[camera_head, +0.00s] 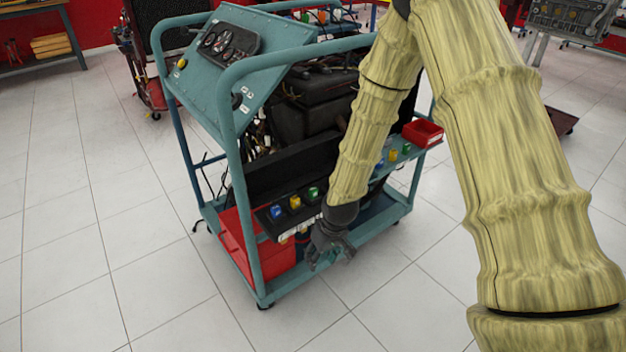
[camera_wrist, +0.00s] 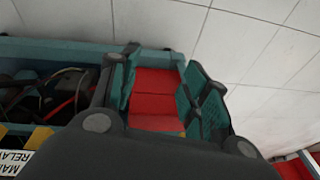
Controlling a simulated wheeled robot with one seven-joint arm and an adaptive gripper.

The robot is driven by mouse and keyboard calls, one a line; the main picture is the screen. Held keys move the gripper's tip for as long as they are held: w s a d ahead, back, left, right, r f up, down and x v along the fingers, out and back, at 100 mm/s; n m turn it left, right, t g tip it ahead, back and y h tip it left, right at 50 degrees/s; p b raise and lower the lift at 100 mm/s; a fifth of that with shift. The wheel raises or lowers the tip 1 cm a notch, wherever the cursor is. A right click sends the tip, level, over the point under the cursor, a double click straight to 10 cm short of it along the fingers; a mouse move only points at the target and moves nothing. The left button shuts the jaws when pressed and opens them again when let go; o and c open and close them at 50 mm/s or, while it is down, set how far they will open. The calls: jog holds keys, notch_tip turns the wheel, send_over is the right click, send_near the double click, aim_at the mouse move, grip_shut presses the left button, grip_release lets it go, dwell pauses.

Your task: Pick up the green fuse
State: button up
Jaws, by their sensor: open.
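A small green block (camera_head: 313,193), which looks like the green fuse, sits on the black shelf (camera_head: 262,217) at the trolley's front, right of a yellow and a blue one. Another green block (camera_head: 406,148) sits farther right on a teal shelf; I cannot tell which one is meant. My gripper (camera_head: 328,262) hangs below and slightly right of the black shelf's green block, apart from it. In the wrist view the two jaws (camera_wrist: 165,75) are spread, with a red surface showing between them. No green fuse is clear in that view.
The teal engine trolley (camera_head: 238,150) has upright rails near my arm. A red bin (camera_head: 228,245) is on its lower deck and a small red tray (camera_head: 423,133) on its right shelf. Tiled floor (camera_head: 120,240) is free to the left and front.

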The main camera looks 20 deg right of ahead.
jog(key=w+d+r+n+p, duration=0.1)
jog(key=w+r, duration=0.3)
jog(key=r, duration=0.4)
jog(key=w+d+r+t+p, duration=0.1)
jog(key=w+r, duration=0.4)
jog(key=r, duration=0.2)
jog(key=w+d+r+n, duration=0.1)
jog(key=w+r, duration=0.3)
jog(key=r, duration=0.4)
send_over(314, 189)
jog(key=shift+h, duration=0.3)
jog(key=shift+s+a+f, duration=0.1)
jog(key=shift+s+f, duration=0.05)
jog(key=shift+f, duration=1.2)
jog(key=shift+s+f, duration=0.15)
jog(key=shift+f, duration=1.2)
jog(key=x, duration=0.1)
jog(key=b+x, duration=0.1)
jog(key=x, duration=0.1)
jog(key=s+x, duration=0.1)
jog(key=shift+w+d+f+b, duration=0.1)
jog(key=shift+d+f+b, duration=0.2)
jog(key=shift+w+a+f, duration=0.1)
jog(key=shift+w+f, duration=0.05)
jog(key=shift+f, duration=0.2)
jog(key=c, duration=0.9)
